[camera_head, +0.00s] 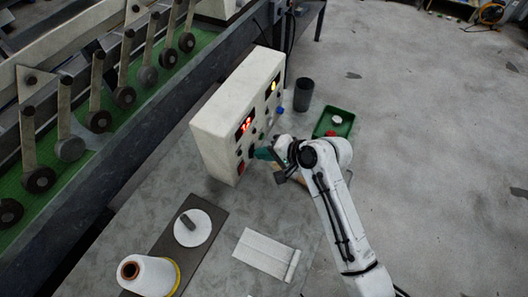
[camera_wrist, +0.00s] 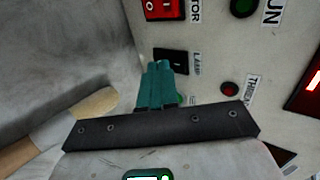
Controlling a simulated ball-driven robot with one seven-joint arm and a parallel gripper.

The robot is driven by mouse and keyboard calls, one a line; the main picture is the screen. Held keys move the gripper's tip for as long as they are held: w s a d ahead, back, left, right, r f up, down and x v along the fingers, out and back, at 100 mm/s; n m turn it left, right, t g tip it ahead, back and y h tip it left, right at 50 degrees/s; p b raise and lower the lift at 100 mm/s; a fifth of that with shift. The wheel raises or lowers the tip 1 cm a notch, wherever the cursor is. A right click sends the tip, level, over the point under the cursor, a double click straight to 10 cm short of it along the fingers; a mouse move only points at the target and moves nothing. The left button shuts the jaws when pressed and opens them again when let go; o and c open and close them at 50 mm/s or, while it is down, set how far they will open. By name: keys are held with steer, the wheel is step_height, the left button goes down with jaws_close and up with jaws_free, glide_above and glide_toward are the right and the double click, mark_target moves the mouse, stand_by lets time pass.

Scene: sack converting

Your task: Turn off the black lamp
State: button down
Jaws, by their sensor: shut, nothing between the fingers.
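The black rocker switch (camera_wrist: 171,60) labelled LAMP sits on the panel of the white control box (camera_head: 232,112). In the wrist view my gripper (camera_wrist: 158,67) has its teal fingers closed together, with nothing between them. Their tips overlap the near edge of the black switch; I cannot tell whether they touch it. In the head view my gripper (camera_head: 263,153) is at the lower part of the box's panel, and the arm hides some of that area. Which way the rocker is pressed is not clear.
A green tray (camera_head: 347,123) and dark cup (camera_head: 303,94) stand right of the box. White folded material (camera_head: 265,253) lies in front.

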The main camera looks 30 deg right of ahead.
steer(key=shift+w+a+p, duration=0.1)
steer(key=shift+w+p, duration=0.05)
steer(key=shift+p, duration=0.15)
steer(key=shift+r, duration=0.1)
steer(key=shift+r+p, duration=0.75)
steer(key=shift+p, duration=0.05)
